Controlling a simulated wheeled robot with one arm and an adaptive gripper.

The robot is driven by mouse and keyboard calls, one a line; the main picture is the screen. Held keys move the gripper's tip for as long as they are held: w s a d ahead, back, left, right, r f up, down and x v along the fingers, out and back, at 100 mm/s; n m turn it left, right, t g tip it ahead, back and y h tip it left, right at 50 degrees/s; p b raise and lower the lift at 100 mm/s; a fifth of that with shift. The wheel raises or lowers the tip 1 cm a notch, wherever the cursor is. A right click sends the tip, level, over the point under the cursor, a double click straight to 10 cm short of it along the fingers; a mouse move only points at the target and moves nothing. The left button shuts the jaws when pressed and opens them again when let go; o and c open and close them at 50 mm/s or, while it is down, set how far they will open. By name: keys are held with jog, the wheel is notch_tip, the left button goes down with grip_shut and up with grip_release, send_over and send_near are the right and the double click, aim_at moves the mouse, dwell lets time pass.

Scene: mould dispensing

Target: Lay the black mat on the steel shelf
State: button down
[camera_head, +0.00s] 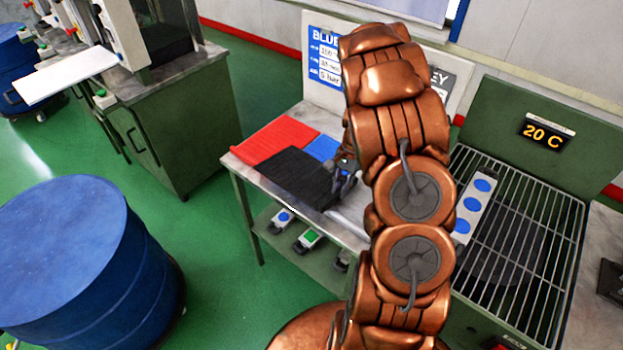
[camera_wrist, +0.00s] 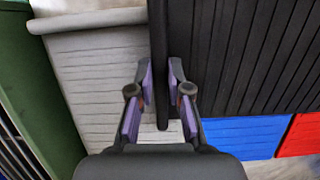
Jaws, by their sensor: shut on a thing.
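The black mat (camera_head: 292,178) is ribbed and lies level at the front left of the table, in front of a red mat. My gripper (camera_head: 345,178) is at its right edge in the head view. In the wrist view my gripper (camera_wrist: 161,95) is shut on the dark edge strip of the black mat (camera_wrist: 260,50), which extends to the right. I cannot tell whether the mat touches the table. A steel wire rack (camera_head: 560,215) is at the right, partly behind my arm; a shelf under the table (camera_head: 323,262) also shows. I cannot tell which is the steel shelf.
A red mat (camera_head: 275,138) and a blue mat (camera_head: 323,147) lie beside the black mat. A grey mat (camera_wrist: 95,85) is left of my gripper in the wrist view. A pale strip with blue discs (camera_head: 474,203) lies at the rack's left. A blue drum (camera_head: 75,260) stands front left.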

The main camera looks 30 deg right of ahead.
jog(key=shift+r, duration=0.1)
dwell(0.3)
jog(key=shift+w+r+b, duration=0.1)
jog(key=shift+r+b, duration=0.65)
jog(key=shift+r, duration=0.75)
jog(key=shift+s+a+r+b, duration=0.15)
jog(key=shift+s+r+b, duration=0.05)
jog(key=shift+s+b, duration=0.1)
jog(key=s+a+r+b, duration=0.1)
jog(key=s+a+b, duration=0.3)
jog(key=s+a, duration=0.5)
jog(key=s, duration=0.3)
jog(key=shift+s+r+b, duration=0.25)
jog(key=shift+s+b, duration=0.05)
jog(key=shift+b, duration=0.1)
